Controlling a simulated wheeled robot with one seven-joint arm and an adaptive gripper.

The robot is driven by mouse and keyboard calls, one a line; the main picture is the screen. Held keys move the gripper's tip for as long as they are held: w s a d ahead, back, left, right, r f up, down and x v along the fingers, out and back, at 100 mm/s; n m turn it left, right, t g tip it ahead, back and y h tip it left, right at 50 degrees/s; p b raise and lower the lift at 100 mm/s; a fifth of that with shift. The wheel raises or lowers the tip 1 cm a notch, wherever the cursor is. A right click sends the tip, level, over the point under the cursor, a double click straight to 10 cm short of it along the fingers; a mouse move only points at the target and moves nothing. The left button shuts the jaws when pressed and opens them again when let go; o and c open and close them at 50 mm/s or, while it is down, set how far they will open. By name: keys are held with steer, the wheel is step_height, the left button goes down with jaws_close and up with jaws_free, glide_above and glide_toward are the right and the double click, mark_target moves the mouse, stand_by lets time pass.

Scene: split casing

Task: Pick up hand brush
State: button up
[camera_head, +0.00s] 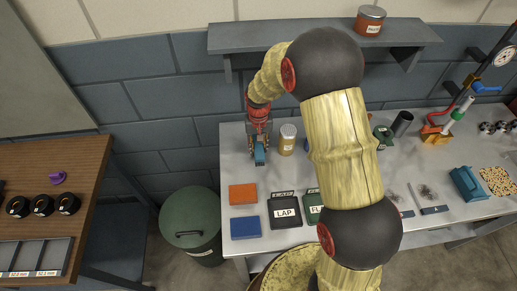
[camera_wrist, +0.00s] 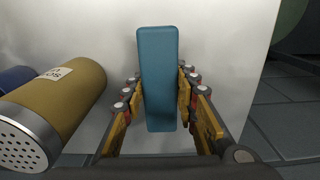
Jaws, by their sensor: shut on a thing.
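My gripper (camera_head: 259,147) is at the far left part of the grey bench, pointing down. It is shut on a blue block-shaped thing, the hand brush (camera_head: 260,156), whose lower end shows below the fingers. In the wrist view the blue hand brush (camera_wrist: 158,75) stands lengthwise between the two yellow finger pads of my gripper (camera_wrist: 158,108). Any bristles are hidden. I cannot tell whether the brush touches the bench.
A yellow shaker jar (camera_head: 287,140) stands close to the right of my gripper, also large in the wrist view (camera_wrist: 60,95). Orange (camera_head: 243,194) and blue (camera_head: 245,227) blocks and a LAP tray (camera_head: 285,220) lie nearer. The bench's left edge is close. A shelf (camera_head: 240,40) hangs above.

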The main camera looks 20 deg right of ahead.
mark_target(259, 146)
steer(key=shift+r, duration=0.15)
steer(key=shift+s+r, duration=0.15)
steer(key=shift+r, duration=0.05)
step_height(259, 146, up, 7)
steer(key=shift+f+p, duration=0.1)
steer(key=shift+p, duration=0.8)
steer(key=s+a, duration=0.2)
steer(key=s, duration=0.7)
steer(key=s+a+p, duration=0.1)
steer(key=s, duration=0.9)
steer(key=shift+s+a+f, duration=0.15)
steer(key=shift+a+f, duration=0.1)
steer(key=shift+a, duration=0.15)
steer(key=o, duration=0.7)
steer(key=shift+c, duration=1.4)
